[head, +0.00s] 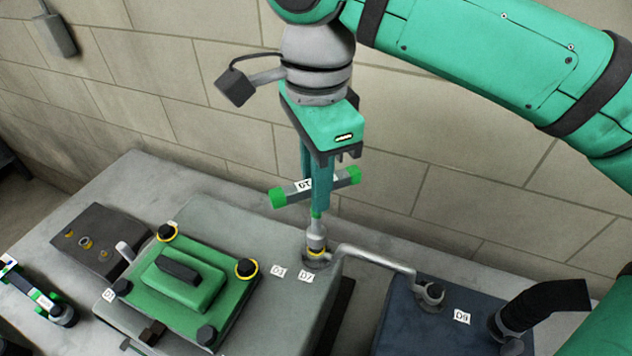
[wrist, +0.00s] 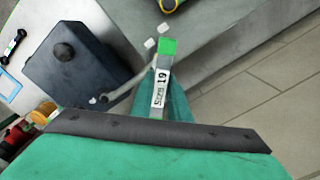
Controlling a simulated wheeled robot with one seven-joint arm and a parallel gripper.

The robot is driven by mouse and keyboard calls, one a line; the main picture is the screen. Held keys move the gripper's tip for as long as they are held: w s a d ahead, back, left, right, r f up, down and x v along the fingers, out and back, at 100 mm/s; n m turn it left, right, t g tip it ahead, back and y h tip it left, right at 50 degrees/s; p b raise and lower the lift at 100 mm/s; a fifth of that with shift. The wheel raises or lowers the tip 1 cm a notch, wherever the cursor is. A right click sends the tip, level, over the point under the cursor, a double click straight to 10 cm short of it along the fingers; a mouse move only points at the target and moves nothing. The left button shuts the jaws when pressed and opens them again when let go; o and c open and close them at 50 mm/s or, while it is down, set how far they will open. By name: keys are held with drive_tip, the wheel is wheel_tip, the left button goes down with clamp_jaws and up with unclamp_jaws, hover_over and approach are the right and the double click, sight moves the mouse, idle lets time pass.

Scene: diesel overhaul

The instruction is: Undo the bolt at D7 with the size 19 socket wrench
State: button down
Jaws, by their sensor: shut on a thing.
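My gripper (head: 317,188) is shut on the size 19 socket wrench (head: 286,194), a grey bar with green ends and a white label. The wrench also shows in the wrist view (wrist: 161,82), where its label reads "SIZE 19". Its socket points down over the fitting at D7, which has a yellow ring (head: 317,251) around its base. The D7 label (head: 305,276) lies just in front of it on the grey block. The bolt itself is hidden under the socket, so I cannot tell how it sits. In the wrist view my gripper's fingers hide the socket end.
A green cover (head: 220,310) with a black handle and several dark bolts stands left of the socket. A bent grey pipe (head: 375,258) runs right to a dark blue box (head: 400,320) labelled D9. Another wrench (head: 45,303) lies far left. A wall stands close behind.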

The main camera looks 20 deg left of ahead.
drive_tip(key=m, duration=0.2)
drive_tip(key=shift+d+m, duration=0.1)
drive_tip(key=shift+m, duration=1.5)
drive_tip(key=shift+s+m, duration=0.15)
drive_tip(key=shift+m, duration=0.85)
drive_tip(key=shift+f, duration=0.1)
